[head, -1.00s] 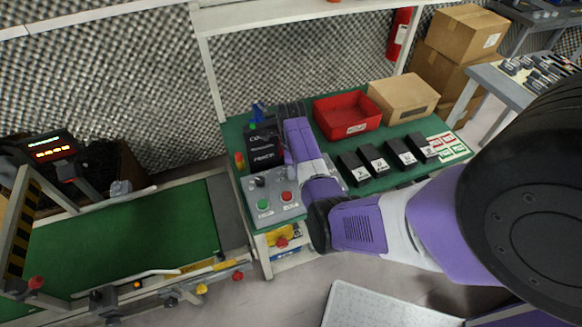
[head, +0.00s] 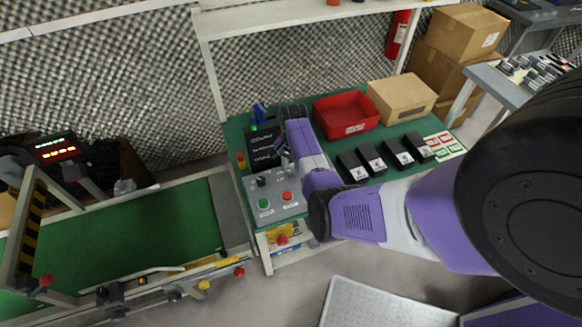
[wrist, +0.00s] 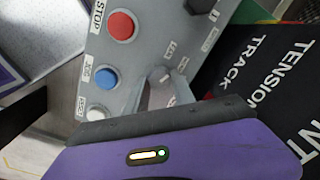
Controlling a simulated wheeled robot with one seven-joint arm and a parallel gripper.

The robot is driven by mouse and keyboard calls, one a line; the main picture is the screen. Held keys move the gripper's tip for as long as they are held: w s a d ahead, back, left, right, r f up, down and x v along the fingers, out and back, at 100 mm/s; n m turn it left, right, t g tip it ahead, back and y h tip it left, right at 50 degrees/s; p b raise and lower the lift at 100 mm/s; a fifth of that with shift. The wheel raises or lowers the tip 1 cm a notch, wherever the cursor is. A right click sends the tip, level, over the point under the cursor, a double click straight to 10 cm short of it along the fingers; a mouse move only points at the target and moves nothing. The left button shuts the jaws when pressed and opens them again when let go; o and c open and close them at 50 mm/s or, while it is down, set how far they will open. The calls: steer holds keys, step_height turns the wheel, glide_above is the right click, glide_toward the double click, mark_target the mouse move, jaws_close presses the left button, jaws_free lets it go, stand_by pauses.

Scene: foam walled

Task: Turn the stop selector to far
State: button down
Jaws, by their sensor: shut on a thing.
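The grey control panel (head: 279,211) stands at the front left of the green bench; it also fills the upper middle of the wrist view (wrist: 138,58). There it carries a red STOP button (wrist: 121,25), a blue button (wrist: 106,79), a white button (wrist: 97,112) and a black knob (wrist: 201,5). My gripper (wrist: 158,92) reaches down to the panel beside the blue button, with small white labels around its tips. It is shut on what seems to be the stop selector, largely hidden by the fingers. The selector's pointing direction and the label words cannot be read.
A black sign with white lettering (wrist: 262,85) stands close beside the panel. A red bin (head: 345,128), a cardboard box (head: 401,101) and several black blocks (head: 404,154) stand right of my arm. A green conveyor (head: 120,237) lies to the left.

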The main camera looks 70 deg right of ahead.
mark_target(291, 171)
steer(key=n, duration=0.4)
steer(key=shift+n+p, duration=0.3)
steer(key=shift+n, duration=0.1)
stand_by(0.5)
steer(key=c, duration=1.1)
jaws_free()
steer(key=shift+o, duration=0.2)
steer(key=shift+r, duration=3.9)
steer(key=shift+s+f, duration=0.1)
